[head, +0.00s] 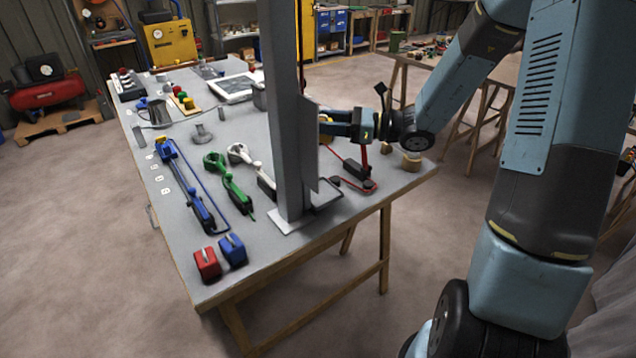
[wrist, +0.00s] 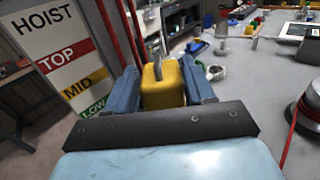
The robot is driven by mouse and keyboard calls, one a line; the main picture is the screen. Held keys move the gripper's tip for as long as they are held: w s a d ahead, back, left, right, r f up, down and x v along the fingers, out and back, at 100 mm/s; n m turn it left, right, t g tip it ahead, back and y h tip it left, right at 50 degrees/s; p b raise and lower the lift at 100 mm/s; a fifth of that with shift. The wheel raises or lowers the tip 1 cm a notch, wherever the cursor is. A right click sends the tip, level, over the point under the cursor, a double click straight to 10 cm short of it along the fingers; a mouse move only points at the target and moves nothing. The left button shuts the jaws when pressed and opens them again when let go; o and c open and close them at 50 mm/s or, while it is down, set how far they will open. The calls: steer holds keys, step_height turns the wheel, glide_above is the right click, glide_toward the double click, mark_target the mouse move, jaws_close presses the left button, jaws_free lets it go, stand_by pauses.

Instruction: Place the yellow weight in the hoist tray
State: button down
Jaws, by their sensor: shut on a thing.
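The yellow weight (wrist: 162,90), a block with a handle on top, is between the two fingers of my gripper (wrist: 161,82) in the wrist view. My gripper is shut on it. In the head view my gripper (head: 346,128) is just right of the tall grey hoist post (head: 284,120), above the table. A small yellow part of the weight (head: 326,118) shows there; the post and its board hide the rest. The hoist sign (wrist: 62,55), marked TOP, MID and LOW, stands left of the weight in the wrist view. I cannot make out the hoist tray.
Red (head: 207,264) and blue (head: 232,250) blocks sit at the table's near corner. Blue (head: 190,185), green (head: 228,180) and white (head: 245,160) tools lie left of the post. Red cords (wrist: 108,25) run beside the sign. A wooden round (head: 411,160) is at the right edge.

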steer(key=shift+a, duration=0.1)
steer(key=shift+w+f, duration=0.15)
steer(key=shift+f, duration=0.05)
step_height(320, 180, down, 17)
steer(key=shift+f, duration=0.1)
stand_by(0.8)
steer(key=shift+f, duration=0.1)
steer(key=shift+c, duration=2)
jaws_free()
